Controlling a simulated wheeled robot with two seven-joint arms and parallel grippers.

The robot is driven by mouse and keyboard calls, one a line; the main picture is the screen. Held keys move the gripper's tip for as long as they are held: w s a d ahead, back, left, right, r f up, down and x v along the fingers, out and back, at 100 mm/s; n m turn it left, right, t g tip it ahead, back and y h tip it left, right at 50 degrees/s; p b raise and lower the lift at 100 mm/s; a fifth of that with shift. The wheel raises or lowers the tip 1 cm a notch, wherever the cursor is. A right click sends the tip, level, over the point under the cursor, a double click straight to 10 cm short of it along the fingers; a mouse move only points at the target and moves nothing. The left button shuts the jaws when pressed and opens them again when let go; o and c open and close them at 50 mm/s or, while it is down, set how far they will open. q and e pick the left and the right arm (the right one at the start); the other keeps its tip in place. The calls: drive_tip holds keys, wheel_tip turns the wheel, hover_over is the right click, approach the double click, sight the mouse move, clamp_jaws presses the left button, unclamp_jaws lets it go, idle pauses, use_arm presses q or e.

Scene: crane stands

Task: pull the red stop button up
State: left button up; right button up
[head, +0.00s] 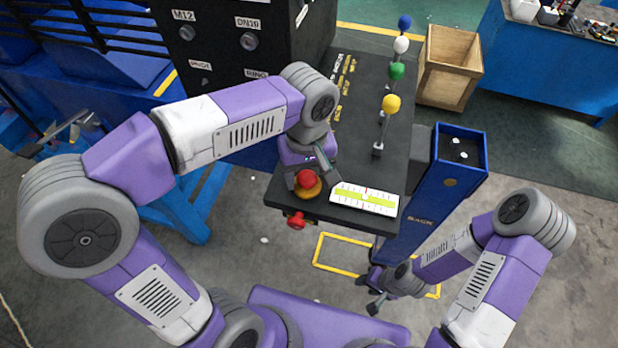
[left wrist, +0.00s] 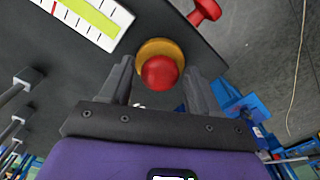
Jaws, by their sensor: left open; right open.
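The red stop button (head: 306,179) sits in its yellow-orange collar (head: 309,191) near the front left corner of the black console top. In the left wrist view the round red button (left wrist: 160,72) shows with its collar (left wrist: 160,48) behind it. My left gripper (head: 308,180) is at the button. Its two fingers (left wrist: 158,80) are open, one on each side of the red head, with a visible gap at each side. My right gripper (head: 374,297) is low at the right, away from the console, its fingers small in view.
A white and yellow-green gauge (head: 364,199) lies right of the button. A red knob (head: 296,221) sticks out from the console's front edge. Levers with yellow (head: 391,104), green (head: 396,70), white and blue knobs stand farther back. A blue bin (head: 460,153) stands at the right.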

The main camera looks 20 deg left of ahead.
sight(307, 176)
use_arm(q)
drive_tip(key=c, duration=0.8)
drive_tip(key=shift+r+p, duration=0.7)
drive_tip(key=shift+r, duration=0.1)
drive_tip(key=o, duration=0.9)
drive_tip(key=shift+f, duration=0.1)
wheel_tip(307, 176, up, 7)
drive_tip(key=p, duration=0.6)
